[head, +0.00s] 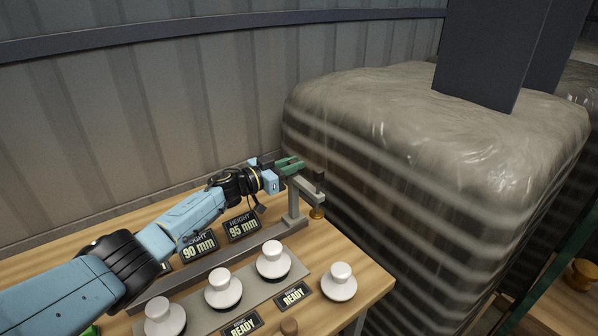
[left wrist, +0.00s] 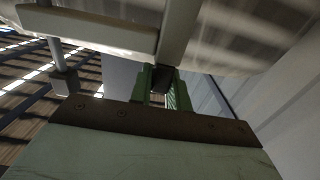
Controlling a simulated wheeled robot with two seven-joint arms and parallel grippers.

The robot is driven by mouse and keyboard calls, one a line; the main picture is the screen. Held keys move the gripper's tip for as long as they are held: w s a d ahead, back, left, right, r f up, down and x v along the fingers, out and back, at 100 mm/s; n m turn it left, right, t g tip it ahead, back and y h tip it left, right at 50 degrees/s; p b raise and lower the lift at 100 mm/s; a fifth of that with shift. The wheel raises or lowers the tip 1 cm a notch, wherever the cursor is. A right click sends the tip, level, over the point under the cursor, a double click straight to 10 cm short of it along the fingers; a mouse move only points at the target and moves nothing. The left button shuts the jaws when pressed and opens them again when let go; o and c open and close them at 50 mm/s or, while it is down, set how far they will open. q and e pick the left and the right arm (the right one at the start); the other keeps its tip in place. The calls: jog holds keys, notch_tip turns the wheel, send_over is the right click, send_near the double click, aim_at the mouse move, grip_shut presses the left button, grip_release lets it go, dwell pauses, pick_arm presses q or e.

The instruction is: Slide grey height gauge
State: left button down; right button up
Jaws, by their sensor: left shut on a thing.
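The grey height gauge (head: 294,204) stands upright at the right end of a grey rail (head: 215,262) on the wooden table. Its short arm reaches right, with a brass tip (head: 317,212) hanging from it near the table edge. My left gripper (head: 291,164), with green fingers, is at the top of the gauge and shut on it. In the left wrist view the green fingers (left wrist: 160,88) close around a dark piece, with grey bars of the gauge (left wrist: 95,32) beyond. The exact contact is partly hidden. My right gripper is not in view.
Several white insulators (head: 272,262) stand in front of the rail, one apart at the right (head: 338,284). Signs reading 90 mm (head: 199,247) and 95 mm (head: 242,227) stand behind it. A wrapped pallet stack (head: 430,170) rises close beyond the table's right edge.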

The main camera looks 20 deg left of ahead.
pick_arm(q)
jog(key=shift+w+d+r, duration=0.1)
jog(key=shift+w, duration=0.05)
jog(key=c, duration=1.6)
grip_release()
jog(key=shift+c, duration=0.2)
jog(key=o, duration=0.3)
jog(key=shift+w+d, duration=0.15)
jog(key=shift+w, duration=0.05)
jog(key=shift+s, duration=0.1)
